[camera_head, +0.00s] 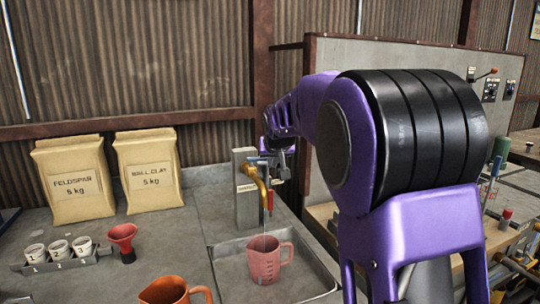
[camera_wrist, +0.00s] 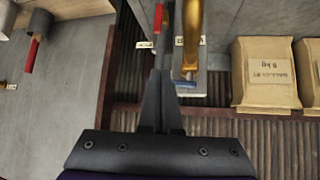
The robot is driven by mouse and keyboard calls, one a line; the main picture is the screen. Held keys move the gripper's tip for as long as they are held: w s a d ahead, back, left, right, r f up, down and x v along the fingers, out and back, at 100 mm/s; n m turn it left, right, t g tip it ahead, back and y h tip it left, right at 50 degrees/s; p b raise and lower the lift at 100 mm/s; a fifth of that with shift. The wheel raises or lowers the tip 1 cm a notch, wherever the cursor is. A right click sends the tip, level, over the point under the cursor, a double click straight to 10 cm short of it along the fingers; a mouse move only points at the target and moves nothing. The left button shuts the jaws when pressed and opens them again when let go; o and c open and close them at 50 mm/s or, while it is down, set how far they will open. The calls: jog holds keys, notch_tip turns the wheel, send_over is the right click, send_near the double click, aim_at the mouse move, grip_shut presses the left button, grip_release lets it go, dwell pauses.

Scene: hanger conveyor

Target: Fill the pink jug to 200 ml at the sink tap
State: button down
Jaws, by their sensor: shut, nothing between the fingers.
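The pink jug (camera_head: 264,264) stands upright in the shallow metal sink (camera_head: 310,270), below the brass tap (camera_head: 262,186). A thin pale stream of water seems to run from the spout into the jug. Its water level and any marks are too small to read. The tap also shows in the wrist view (camera_wrist: 191,40), with a red-ended lever (camera_wrist: 157,18) beside it. My gripper (camera_wrist: 162,72) is shut and empty, its fingers pointing at the lever. In the head view my gripper (camera_head: 282,168) is small, just behind and right of the tap.
An orange jug (camera_head: 166,291) stands on the counter, left of the sink. A red funnel (camera_head: 122,238) and a rack of numbered cups (camera_head: 60,252) stand farther left. Feldspar (camera_head: 75,182) and ball clay (camera_head: 148,172) bags lean at the back. A panel (camera_head: 400,52) rises at right.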

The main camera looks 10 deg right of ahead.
jog(key=shift+w+d+f+p, duration=0.1)
jog(key=shift+w+f+p, duration=0.1)
jog(key=shift+w, duration=0.95)
jog(key=shift+w+f+p, duration=0.1)
jog(key=shift+w+p, duration=0.05)
jog(key=shift+w, duration=1)
jog(key=shift+d+r, duration=0.1)
jog(key=shift+w+d+p, duration=0.4)
jog(key=shift+w+p, duration=0.25)
jog(key=shift+w, duration=0.15)
jog(key=shift+s+a+b, duration=0.5)
jog(key=shift+s+b, duration=0.05)
jog(key=shift+s, duration=0.1)
